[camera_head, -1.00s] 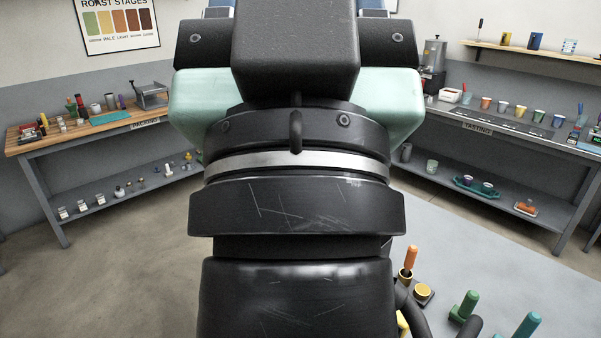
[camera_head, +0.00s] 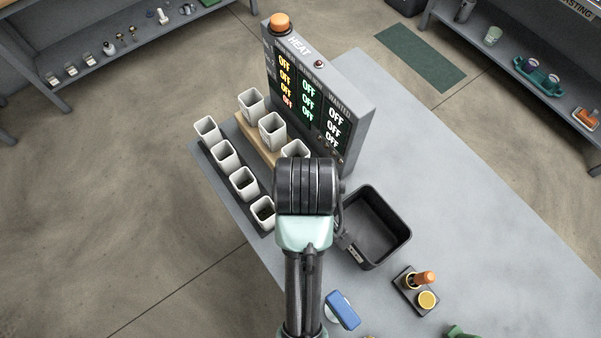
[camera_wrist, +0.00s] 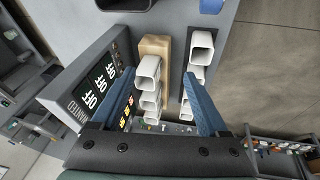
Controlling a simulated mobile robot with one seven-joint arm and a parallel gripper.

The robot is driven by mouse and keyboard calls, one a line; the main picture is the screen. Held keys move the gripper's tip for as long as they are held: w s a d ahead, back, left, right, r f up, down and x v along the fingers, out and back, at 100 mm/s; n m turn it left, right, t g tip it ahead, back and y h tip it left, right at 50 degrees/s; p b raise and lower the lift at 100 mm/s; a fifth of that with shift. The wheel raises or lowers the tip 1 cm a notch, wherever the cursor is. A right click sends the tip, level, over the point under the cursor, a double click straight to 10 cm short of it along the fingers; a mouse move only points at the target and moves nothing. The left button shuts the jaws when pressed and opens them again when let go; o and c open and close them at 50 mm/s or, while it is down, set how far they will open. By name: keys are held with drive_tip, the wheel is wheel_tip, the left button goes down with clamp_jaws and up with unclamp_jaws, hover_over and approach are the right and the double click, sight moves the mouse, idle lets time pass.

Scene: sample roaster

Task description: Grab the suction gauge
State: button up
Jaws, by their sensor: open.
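I cannot make out a suction gauge for certain in either view. Small items (camera_head: 119,36) on the lower shelf at the upper left are too small to identify. My gripper (camera_wrist: 158,75) shows two blue fingers, apart, with nothing held between them. In the wrist view it points down toward white cups (camera_wrist: 148,72) standing between and beyond the fingers. In the head view my arm's black wrist hides the gripper, to the right of the cup rows.
A control panel (camera_head: 355,95) with OFF readouts stands behind white cups (camera_head: 222,153). A black bin (camera_head: 398,212) sits right of my arm. A blue object (camera_head: 342,310) and a small holder (camera_head: 405,292) are nearer. The table's right side (camera_head: 490,220) is bare.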

drive_tip(key=s+f+n+g, duration=0.1)
drive_tip(key=s+f+g, duration=0.3)
drive_tip(key=s, duration=0.5)
drive_tip(key=f, duration=0.6)
drive_tip(key=shift+w+a+f, duration=0.15)
drive_tip(key=shift+a+f, duration=0.05)
drive_tip(key=shift+a, duration=0.05)
drive_tip(key=shift+w+a+f+p, duration=0.15)
drive_tip(key=shift+f+p, duration=0.2)
drive_tip(key=shift+f, duration=1.1)
drive_tip(key=shift+w+f+p, duration=0.15)
drive_tip(key=shift+f+p, duration=0.2)
drive_tip(key=shift+f, duration=1.1)
clamp_jaws()
